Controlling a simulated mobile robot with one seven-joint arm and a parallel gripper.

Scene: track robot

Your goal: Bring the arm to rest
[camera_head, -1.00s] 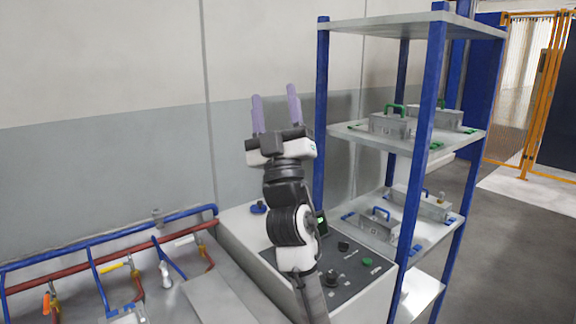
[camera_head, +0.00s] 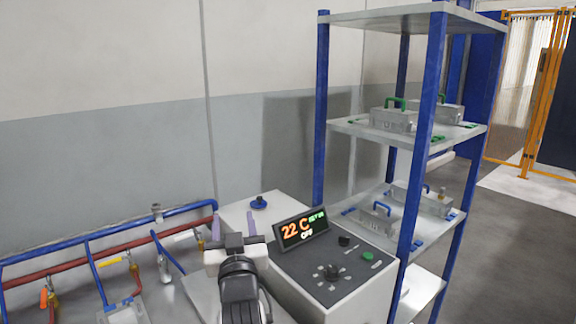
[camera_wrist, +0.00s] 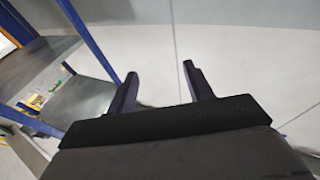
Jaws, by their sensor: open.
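My gripper (camera_head: 233,227) has two purple fingers standing apart and pointing up, with nothing between them. In the head view it is low, just left of the control box and in front of its pale top. In the wrist view my gripper (camera_wrist: 160,82) also shows its two dark fingers spread and empty, with the pale wall beyond them. My arm is folded below the gripper and runs out of the bottom of the head view.
A control box (camera_head: 345,285) with a lit display (camera_head: 301,229) stands right of my gripper. A blue-posted shelf (camera_head: 375,128) with metal cases is at the right. Red and blue pipes (camera_head: 100,250) run along the left. The wall area above my gripper is clear.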

